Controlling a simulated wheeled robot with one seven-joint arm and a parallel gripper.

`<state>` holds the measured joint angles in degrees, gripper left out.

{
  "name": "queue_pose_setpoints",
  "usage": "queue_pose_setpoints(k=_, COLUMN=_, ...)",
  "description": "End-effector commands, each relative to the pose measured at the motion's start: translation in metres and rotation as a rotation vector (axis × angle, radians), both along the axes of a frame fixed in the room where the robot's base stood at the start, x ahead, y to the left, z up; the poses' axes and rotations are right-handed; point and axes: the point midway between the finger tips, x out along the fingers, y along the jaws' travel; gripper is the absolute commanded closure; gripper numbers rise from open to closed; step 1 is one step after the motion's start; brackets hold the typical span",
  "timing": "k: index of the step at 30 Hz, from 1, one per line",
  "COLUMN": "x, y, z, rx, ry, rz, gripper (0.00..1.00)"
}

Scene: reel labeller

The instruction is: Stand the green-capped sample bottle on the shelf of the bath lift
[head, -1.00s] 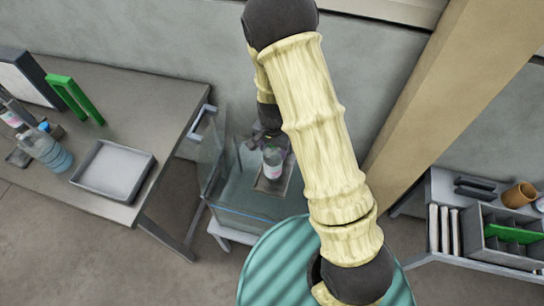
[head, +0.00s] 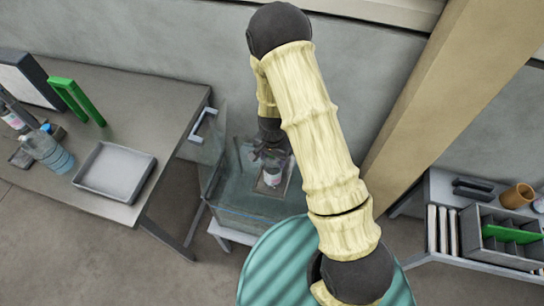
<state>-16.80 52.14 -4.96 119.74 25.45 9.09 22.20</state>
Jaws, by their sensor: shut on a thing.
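My gripper (head: 271,158) reaches down into the glass-walled bath (head: 233,194), between the table and the teal round drum. It is shut on the sample bottle (head: 272,177), a small upright bottle with a pale label. Its cap is hidden under the fingers, so its green colour does not show now. The bottle is over the small brownish shelf (head: 270,189) of the bath lift. I cannot tell from this angle whether its base touches the shelf.
The grey table (head: 150,95) at left holds a white tray (head: 115,172), a clear bottle (head: 50,152) and a green frame (head: 78,100). The teal drum (head: 270,262) stands in front of the bath. A side bench at right holds an organiser (head: 500,237) and a brown cup (head: 518,195).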

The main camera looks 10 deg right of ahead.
Motion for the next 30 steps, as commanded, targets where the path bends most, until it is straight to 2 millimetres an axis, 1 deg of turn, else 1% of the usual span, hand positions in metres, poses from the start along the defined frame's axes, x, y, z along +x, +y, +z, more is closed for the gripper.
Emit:
queue_pose_setpoints(k=6, x=0.000, y=0.000, z=-0.003, rx=0.001, ry=-0.001, rz=0.000, gripper=1.00)
queue_pose_setpoints(k=7, x=0.000, y=0.000, z=-0.003, rx=0.000, ry=0.000, rz=0.000, gripper=0.39)
queue_pose_setpoints(k=9, x=0.000, y=0.000, z=-0.003, rx=0.000, ry=0.000, rz=0.000, gripper=0.25)
queue_pose_setpoints(k=10, x=0.000, y=0.000, z=-0.002, rx=0.000, ry=0.000, rz=0.000, gripper=0.21)
queue_pose_setpoints(k=18, x=0.000, y=0.000, z=-0.002, rx=0.000, ry=0.000, rz=0.001, gripper=0.21)
queue_pose_setpoints(k=23, x=0.000, y=0.001, z=0.003, rx=0.000, ry=-0.001, rz=0.002, gripper=0.21)
queue_pose_setpoints(k=26, x=0.001, y=0.001, z=0.011, rx=0.001, ry=-0.003, rz=0.002, gripper=0.21)
queue_pose_setpoints(k=30, x=0.001, y=0.001, z=0.029, rx=0.002, ry=-0.005, rz=0.003, gripper=0.21)
